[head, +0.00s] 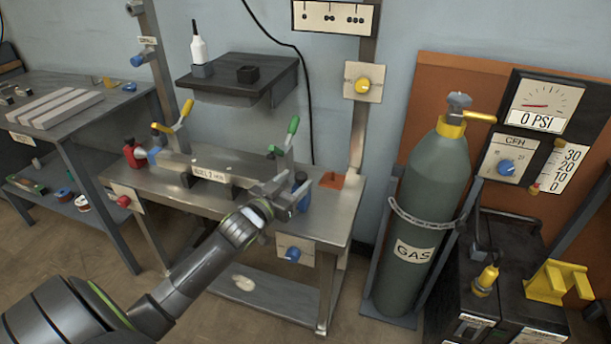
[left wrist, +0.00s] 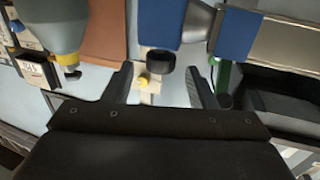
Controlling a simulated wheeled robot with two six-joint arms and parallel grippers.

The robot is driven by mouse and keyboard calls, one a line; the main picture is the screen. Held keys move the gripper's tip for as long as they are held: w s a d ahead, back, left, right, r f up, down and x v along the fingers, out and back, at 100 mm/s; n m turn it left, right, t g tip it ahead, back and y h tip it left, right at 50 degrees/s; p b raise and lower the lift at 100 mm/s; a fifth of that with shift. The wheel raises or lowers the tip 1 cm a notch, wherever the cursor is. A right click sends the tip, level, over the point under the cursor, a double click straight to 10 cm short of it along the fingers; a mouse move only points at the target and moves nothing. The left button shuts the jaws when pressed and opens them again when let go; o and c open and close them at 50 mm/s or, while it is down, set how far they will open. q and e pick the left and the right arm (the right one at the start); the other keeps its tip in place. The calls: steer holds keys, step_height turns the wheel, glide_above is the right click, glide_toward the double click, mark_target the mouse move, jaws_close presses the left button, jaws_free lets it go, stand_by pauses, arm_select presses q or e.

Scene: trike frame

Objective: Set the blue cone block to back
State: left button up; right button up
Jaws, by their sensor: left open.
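A blue block (head: 302,190) stands at the right end of the bench, by the end of a grey tube (head: 222,174) with a lettered label. In the left wrist view the blue block (left wrist: 159,22) has a grey cone on its side, pointing toward the blue-banded tube end (left wrist: 235,34). A black round knob (left wrist: 161,62) shows on the block. My left gripper (head: 279,191) is open and empty at the bench's right side, close to the block. In the left wrist view its fingers (left wrist: 162,82) stand apart, with the knob just beyond them. My right gripper is not seen.
A green-handled clamp (head: 288,140) and a yellow-handled clamp (head: 180,120) rise from the metal bench (head: 213,208). A red vise-like part (head: 135,153) is at its left. A gas cylinder (head: 428,225) stands right of the bench. An orange piece (head: 331,181) lies at the bench's right edge.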

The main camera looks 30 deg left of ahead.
arm_select(q)
steer(key=shift+w+b, duration=0.55)
steer(key=shift+w, duration=2.15)
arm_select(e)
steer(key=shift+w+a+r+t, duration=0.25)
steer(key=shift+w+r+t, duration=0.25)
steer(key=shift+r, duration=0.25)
